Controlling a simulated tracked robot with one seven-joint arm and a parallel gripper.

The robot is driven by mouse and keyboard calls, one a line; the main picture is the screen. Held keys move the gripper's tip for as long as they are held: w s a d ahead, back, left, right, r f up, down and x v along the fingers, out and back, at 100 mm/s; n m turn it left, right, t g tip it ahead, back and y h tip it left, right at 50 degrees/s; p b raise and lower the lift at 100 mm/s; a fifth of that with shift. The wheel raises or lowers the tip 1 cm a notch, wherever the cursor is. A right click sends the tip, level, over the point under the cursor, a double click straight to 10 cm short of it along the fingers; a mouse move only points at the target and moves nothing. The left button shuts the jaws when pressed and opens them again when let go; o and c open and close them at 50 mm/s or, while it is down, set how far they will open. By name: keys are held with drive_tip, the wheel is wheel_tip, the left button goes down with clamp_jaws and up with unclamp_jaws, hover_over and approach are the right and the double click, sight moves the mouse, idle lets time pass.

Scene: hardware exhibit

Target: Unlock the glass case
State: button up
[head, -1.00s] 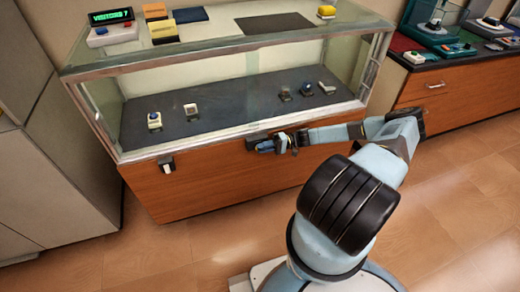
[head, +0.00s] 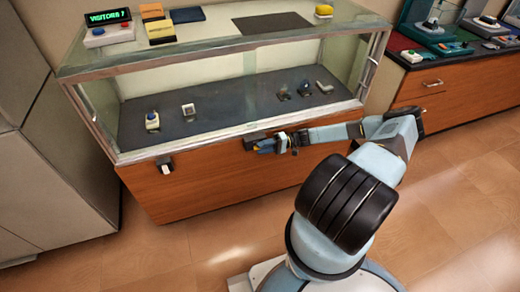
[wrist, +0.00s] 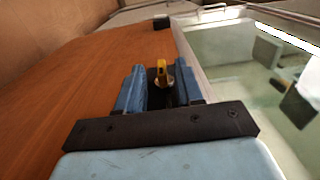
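The glass case (head: 215,134) has a metal frame, clear panes and a wooden lower front. A dark lock block (head: 254,137) sits on the front just under the glass, right of middle. My gripper (wrist: 161,85) is at this block. Its two blue fingers stand apart on either side of a thin yellow key-like piece (wrist: 162,71) with a round silver base. Gaps show between this piece and both fingers, so the gripper is open and not clamped on it. In the head view my arm hides part of the block's surroundings.
A small white-and-dark fitting (head: 166,164) is on the case front at left. A green display box (head: 107,27) and several small items stand on the glass top. A grey cabinet (head: 50,150) is close on the left, a wooden counter (head: 450,100) on the right.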

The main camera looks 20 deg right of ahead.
drive_tip(key=d, duration=1.3)
drive_tip(key=shift+f, duration=0.2)
drive_tip(key=shift+s, duration=0.1)
